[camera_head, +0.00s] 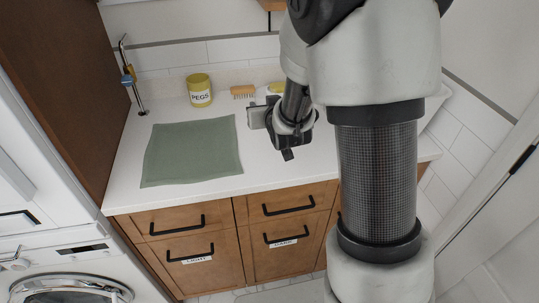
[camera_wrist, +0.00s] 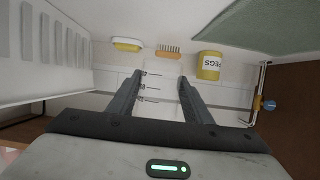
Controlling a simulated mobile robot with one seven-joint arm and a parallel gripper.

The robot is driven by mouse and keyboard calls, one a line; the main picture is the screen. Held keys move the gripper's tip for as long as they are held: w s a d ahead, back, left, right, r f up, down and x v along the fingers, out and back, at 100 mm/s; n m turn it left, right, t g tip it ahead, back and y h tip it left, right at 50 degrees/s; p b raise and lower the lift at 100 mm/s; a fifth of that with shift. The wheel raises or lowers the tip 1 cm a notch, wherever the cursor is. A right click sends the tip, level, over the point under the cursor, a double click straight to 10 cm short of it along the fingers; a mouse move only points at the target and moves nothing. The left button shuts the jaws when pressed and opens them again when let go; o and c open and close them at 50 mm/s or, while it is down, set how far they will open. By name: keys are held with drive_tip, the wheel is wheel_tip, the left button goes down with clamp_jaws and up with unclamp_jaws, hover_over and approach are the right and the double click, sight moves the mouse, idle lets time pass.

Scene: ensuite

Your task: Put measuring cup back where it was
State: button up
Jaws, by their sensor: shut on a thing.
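My gripper (camera_wrist: 160,75) has its two dark fingers apart on either side of a clear measuring cup (camera_wrist: 151,87). The cup is nearly invisible; mainly its short dark graduation marks show between the fingers in the wrist view. In the head view my gripper (camera_head: 275,122) is over the right part of the white counter (camera_head: 215,197), right of the green cloth. A small pale grey shape at its left side there may be part of the cup. I cannot tell the height above the counter.
A yellow PEGS tin (camera_head: 199,90), a wooden brush (camera_head: 243,91) and a yellow-and-white item (camera_wrist: 127,44) stand along the back wall. The green cloth (camera_head: 190,153) lies flat at left. A tap (camera_head: 133,80) stands at the far left. A pale ribbed thing (camera_wrist: 55,40) shows in the wrist view.

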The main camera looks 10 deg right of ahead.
sight(266, 142)
drive_tip(key=shift+w+f, duration=0.2)
drive_tip(key=shift+f, duration=0.2)
wheel_tip(266, 142, down, 9)
drive_tip(key=shift+b, duration=0.65)
drive_tip(key=shift+f+b, duration=0.2)
drive_tip(key=shift+b, duration=0.1)
drive_tip(key=o, duration=1.1)
drive_tip(key=shift+r, duration=0.1)
